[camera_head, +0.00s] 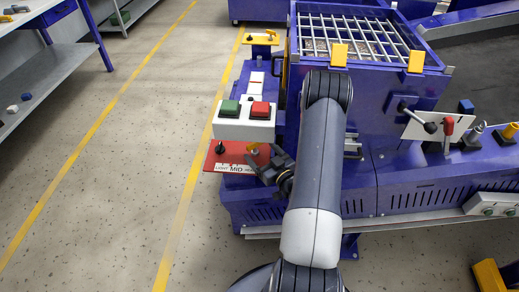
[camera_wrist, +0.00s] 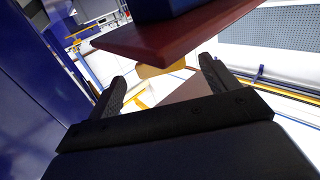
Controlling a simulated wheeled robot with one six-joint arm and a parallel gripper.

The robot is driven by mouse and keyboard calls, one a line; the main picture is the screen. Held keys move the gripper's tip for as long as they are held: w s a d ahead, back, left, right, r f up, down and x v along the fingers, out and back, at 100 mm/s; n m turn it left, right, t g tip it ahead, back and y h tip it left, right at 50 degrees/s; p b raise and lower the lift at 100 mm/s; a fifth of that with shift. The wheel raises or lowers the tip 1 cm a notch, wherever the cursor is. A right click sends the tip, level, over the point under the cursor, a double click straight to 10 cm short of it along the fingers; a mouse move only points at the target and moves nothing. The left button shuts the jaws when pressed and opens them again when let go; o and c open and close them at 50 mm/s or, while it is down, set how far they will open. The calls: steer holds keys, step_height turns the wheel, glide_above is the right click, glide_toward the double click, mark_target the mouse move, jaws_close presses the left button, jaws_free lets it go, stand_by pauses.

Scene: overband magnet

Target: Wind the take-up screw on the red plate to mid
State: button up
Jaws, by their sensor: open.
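The red plate (camera_head: 232,160) sits at the left front end of the blue machine, with a label strip reading MID in the middle and LIGHT at the left. A small brass-yellow screw head (camera_head: 253,149) is at its right part and a black knob (camera_head: 220,148) at its left. My gripper (camera_head: 266,162) is open at the plate's right edge, close to the screw head. In the wrist view, a dark red slab (camera_wrist: 150,37) crosses above the fingers. A tan-yellow piece (camera_wrist: 162,69) shows between the fingertips; I cannot tell whether they touch it.
A white box with a green button (camera_head: 229,108) and a red button (camera_head: 261,110) stands just behind the plate. A caged blue hopper (camera_head: 370,85) and several levers are to the right. The floor (camera_head: 110,190) to the left is clear up to the shelf.

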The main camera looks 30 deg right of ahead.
mark_target(255, 148)
steer(key=shift+w+a, duration=0.1)
steer(key=shift+w, duration=1.05)
steer(key=shift+c, duration=0.5)
steer(key=c, duration=0.9)
steer(key=shift+a+f+m+h+b, duration=0.15)
steer(key=shift+m+h+b, duration=0.15)
steer(key=shift+h+b, duration=0.15)
